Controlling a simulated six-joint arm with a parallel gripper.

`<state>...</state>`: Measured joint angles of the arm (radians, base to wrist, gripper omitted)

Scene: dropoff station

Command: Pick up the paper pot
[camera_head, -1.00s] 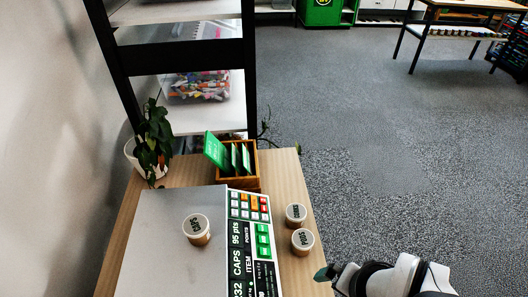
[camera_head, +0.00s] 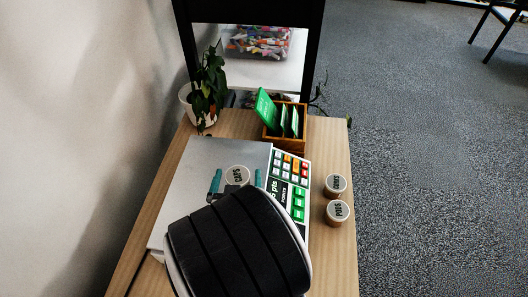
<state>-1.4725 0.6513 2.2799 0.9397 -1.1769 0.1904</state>
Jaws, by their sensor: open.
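Three small round pots with pale lids and brown sides are in view. One, with a lid that appears to read CAPS (camera_head: 237,175), stands on the scale's grey plate. A pot that appears to read PODS (camera_head: 337,211) stands on the table right of the scale. Another pot (camera_head: 335,185) stands just behind it, its label too small to read surely. I cannot tell which is the paper pot. My gripper (camera_head: 237,181) is open, its teal fingers appearing either side of the CAPS pot. Its black body hides the pot's near side; contact cannot be told.
The scale (camera_head: 195,163) has a keypad and display along its right side, partly covered by my arm. A wooden box with green cards (camera_head: 285,123) and a potted plant (camera_head: 204,90) stand behind it. Bare wooden table (camera_head: 335,255) lies at the front right.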

